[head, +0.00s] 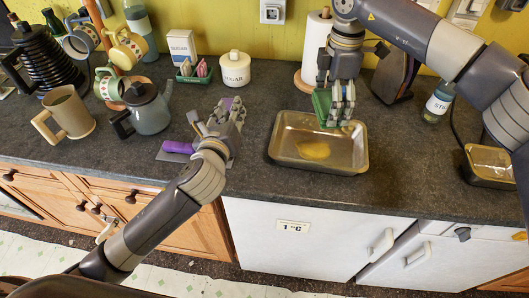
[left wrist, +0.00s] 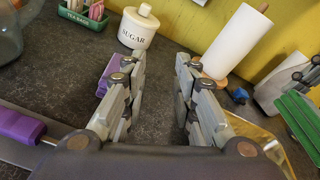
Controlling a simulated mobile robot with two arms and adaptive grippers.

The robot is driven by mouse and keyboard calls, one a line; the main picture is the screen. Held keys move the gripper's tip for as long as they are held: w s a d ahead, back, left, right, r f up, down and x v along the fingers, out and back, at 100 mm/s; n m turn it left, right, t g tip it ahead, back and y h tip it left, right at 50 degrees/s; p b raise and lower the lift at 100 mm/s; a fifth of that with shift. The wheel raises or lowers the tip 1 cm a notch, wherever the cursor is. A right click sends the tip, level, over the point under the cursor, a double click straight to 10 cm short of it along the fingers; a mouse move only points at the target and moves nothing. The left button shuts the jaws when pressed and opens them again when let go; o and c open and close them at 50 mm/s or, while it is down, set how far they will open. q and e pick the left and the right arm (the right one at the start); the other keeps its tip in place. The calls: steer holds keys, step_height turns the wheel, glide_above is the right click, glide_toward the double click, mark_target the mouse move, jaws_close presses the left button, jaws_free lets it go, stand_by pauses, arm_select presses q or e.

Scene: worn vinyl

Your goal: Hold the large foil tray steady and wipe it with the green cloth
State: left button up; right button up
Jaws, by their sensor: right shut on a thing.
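The large foil tray (head: 283,150) lies on the dark counter with a yellow smear (head: 314,151) on its floor. Its edge also shows at the lower right of the left wrist view (left wrist: 262,138). My right gripper (head: 338,118) is shut on the green cloth (head: 320,105), over the back part of the tray; I cannot tell if the cloth touches it. The cloth also shows in the left wrist view (left wrist: 298,122). My left gripper (head: 232,110) is open and empty, left of the tray and apart from it, with its fingers (left wrist: 160,88) spread above the counter.
A purple-handled tool (head: 178,147) lies by my left gripper, with another purple thing (left wrist: 106,74) partly behind its fingers. The sugar jar (head: 235,69) and paper roll (head: 316,48) stand behind. A grey teapot (head: 148,110) stands left, a smaller foil tray (head: 490,181) right.

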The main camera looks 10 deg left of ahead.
mark_target(276, 134)
arm_select(q)
steer(key=s+d+f+m, duration=0.1)
steer(key=s+d, duration=0.1)
steer(key=d, duration=0.1)
steer(key=s+d+f+m+g+h, duration=0.1)
steer(key=s+d, duration=0.2)
steer(key=s+d+f+m+g+h, duration=0.1)
steer(key=s+d+f, duration=0.1)
steer(key=s+d, duration=0.1)
steer(key=shift+s+d+f+m, duration=0.1)
steer(key=shift+d+m, duration=0.15)
steer(key=shift+m, duration=0.05)
steer(key=shift+d+f, duration=0.1)
steer(key=shift+d, duration=0.05)
steer(key=x, duration=1.1)
steer(key=shift+w+d+f, duration=0.1)
steer(key=shift+w+d, duration=0.1)
steer(key=shift+w, duration=0.15)
jaws_close()
